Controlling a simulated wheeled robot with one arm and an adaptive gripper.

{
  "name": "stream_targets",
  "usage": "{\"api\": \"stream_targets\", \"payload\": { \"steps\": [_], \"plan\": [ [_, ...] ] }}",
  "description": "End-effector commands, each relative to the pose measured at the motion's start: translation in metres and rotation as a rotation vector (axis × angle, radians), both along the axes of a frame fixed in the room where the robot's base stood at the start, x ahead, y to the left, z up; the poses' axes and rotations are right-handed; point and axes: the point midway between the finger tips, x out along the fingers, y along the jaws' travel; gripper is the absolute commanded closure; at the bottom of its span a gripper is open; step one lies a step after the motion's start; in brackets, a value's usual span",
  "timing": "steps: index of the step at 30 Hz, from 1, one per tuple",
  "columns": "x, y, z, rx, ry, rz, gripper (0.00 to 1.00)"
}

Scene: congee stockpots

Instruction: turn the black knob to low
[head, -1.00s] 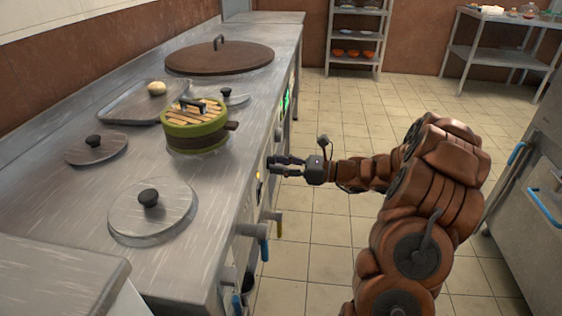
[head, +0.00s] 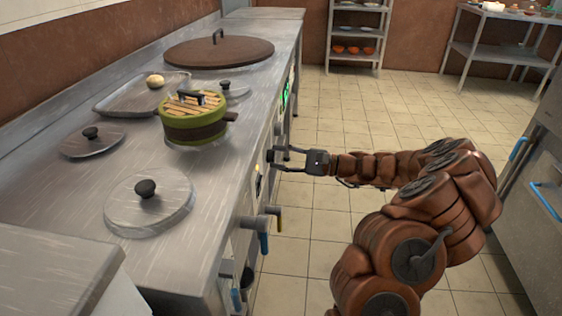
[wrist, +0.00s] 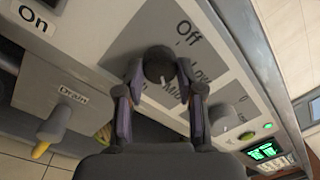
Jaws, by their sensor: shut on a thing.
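My gripper (wrist: 160,72) is shut on the knob, with one finger on each side. A small pale mark shows on the knob's near side, towards the hidden labels; its exact setting is hard to read. In the head view, my gripper (head: 276,162) is at the stove's front face, and the knob is too small there to make out.
Green displays (wrist: 264,151) glow farther along. The steel counter (head: 60,205) holds a green steamer (head: 193,125) and several lids. Open tiled floor (head: 310,225) lies right of the stove.

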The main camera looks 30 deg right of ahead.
Motion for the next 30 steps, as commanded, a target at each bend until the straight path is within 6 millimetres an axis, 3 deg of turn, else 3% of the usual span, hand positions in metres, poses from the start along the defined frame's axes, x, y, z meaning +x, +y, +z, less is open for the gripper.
{"api": "stream_targets", "payload": {
  "steps": [30],
  "plan": [
    [0.0005, 0.0004, -0.0056, -0.511, -0.754, 0.008, 0.98]
  ]
}}
